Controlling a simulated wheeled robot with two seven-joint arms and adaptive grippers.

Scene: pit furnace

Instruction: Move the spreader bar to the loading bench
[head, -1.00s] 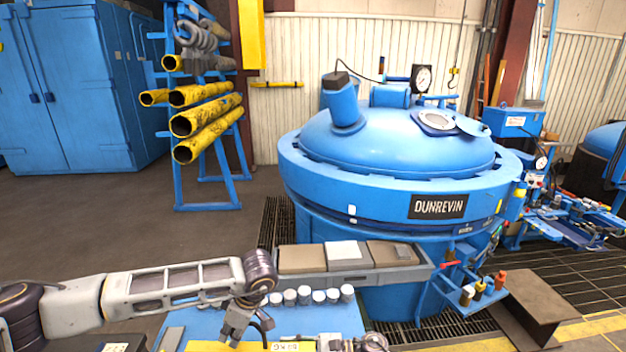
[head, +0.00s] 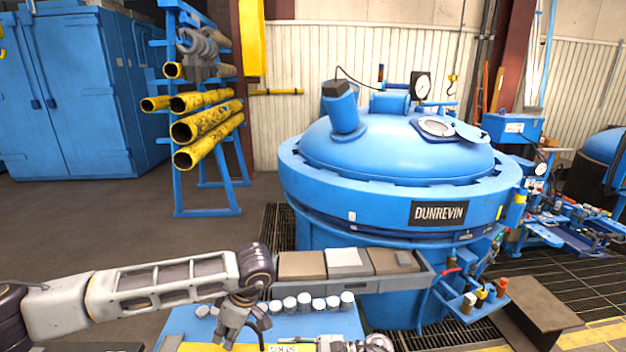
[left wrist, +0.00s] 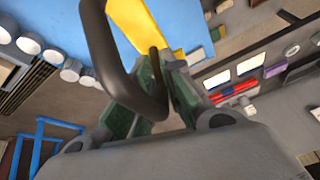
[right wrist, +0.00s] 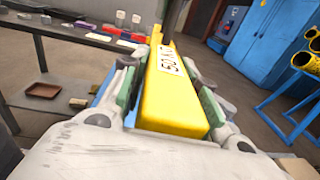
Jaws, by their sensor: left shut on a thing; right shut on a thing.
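The spreader bar (right wrist: 172,95) is a yellow beam with a white "50 KG" label. In the head view only a strip of it (head: 200,347) shows at the bottom edge. My left gripper (head: 234,338) reaches down to it. In the left wrist view my left gripper (left wrist: 160,78) is shut at a dark loop, with the yellow bar (left wrist: 140,25) just beyond. My right gripper (right wrist: 165,85) is shut across the bar, a green pad on each side. I cannot tell which surface is the loading bench.
A blue surface (head: 180,325) with several white cylinders lies below my left arm. A grey tray (head: 345,285) with brown blocks stands behind it, before the blue furnace (head: 395,150). A dark table (right wrist: 75,45) with small items shows in the right wrist view. Open floor lies left of the furnace.

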